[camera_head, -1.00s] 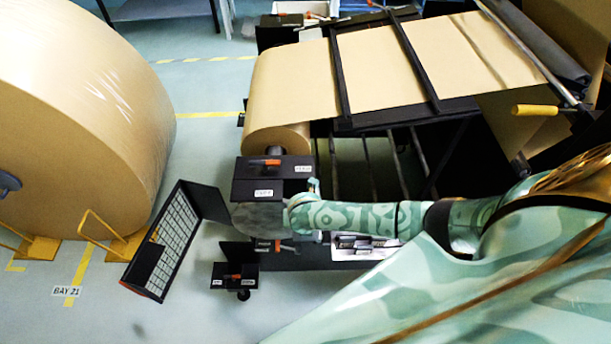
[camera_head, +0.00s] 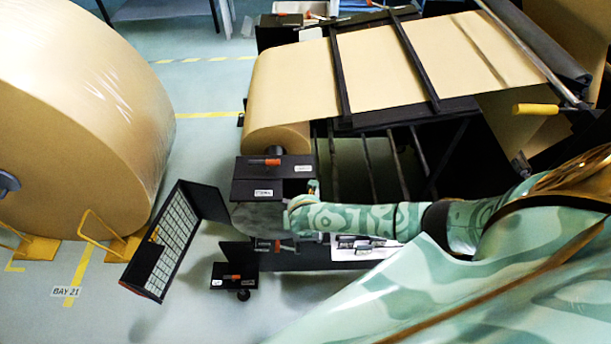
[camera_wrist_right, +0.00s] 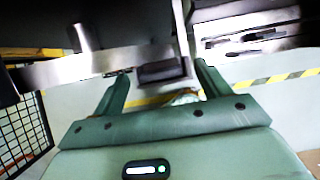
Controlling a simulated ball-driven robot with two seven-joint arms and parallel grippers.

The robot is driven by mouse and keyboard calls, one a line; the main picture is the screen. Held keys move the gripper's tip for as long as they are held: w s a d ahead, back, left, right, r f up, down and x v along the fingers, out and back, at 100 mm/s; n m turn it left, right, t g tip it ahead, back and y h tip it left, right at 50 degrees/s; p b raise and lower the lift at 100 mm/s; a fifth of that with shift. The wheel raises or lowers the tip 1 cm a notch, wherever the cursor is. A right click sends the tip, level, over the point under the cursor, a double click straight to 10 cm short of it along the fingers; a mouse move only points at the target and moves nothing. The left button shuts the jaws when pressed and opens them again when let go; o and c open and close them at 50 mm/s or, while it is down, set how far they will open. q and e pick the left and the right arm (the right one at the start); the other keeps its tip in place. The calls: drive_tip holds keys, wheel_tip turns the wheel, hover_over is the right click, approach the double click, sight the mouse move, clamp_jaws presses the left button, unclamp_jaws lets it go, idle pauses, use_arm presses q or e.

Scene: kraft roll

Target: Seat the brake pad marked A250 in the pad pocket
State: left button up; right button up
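My right gripper (camera_head: 302,203) is beside the black brake unit (camera_head: 270,188) at the end of the kraft roll, and my arm comes in from the right. In the right wrist view its two fingers (camera_wrist_right: 161,72) stand apart. A dark rectangular block (camera_wrist_right: 162,71) shows between them, with a visible gap to the left finger. I cannot tell whether it is a pad or the pocket. The A250 mark is not readable. My left gripper is not in view.
A large kraft roll (camera_head: 80,110) stands at the left. A black grid panel (camera_head: 168,245) stands in front of it. A small black stand with an orange handle (camera_head: 234,276) is below the brake unit. Open floor (camera_head: 200,315) lies at lower left.

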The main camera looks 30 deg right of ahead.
drive_tip(key=shift+r, duration=0.1)
drive_tip(key=p+v, duration=0.7)
drive_tip(key=v, duration=0.9)
